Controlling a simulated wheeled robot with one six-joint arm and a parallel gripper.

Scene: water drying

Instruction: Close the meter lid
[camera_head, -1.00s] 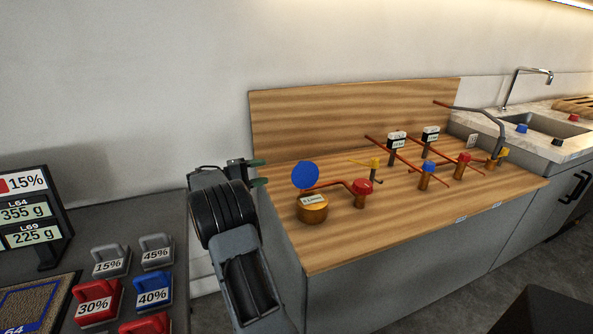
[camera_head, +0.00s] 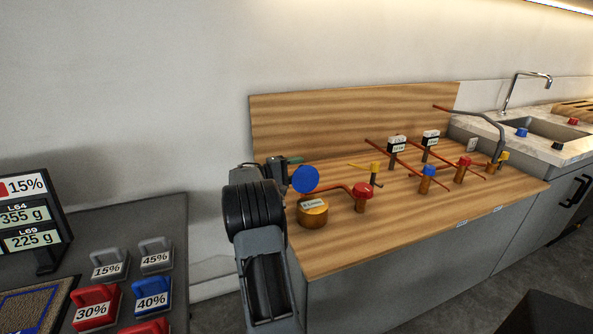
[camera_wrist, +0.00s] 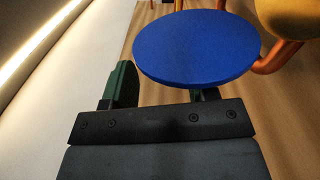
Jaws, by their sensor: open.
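The meter (camera_head: 312,216) is a round brass body with a pale dial label, at the near left of the wooden counter. Its blue round lid (camera_head: 306,179) stands open, raised above the body. My gripper (camera_head: 289,167) is open beside and behind the lid, at its left. One green finger shows past the lid's upper left; the other is mostly hidden by the lid. In the wrist view the blue lid (camera_wrist: 197,47) covers much of the right finger, while the left green finger (camera_wrist: 121,85) is clear to its left. Contact with the lid cannot be told.
Copper pipes with a red valve (camera_head: 361,195), a yellow valve (camera_head: 375,168) and a blue valve (camera_head: 428,171) stand right of the meter. A wooden backboard (camera_head: 350,120) rises behind. Weights and a display stand occupy the grey table (camera_head: 185,225) at left.

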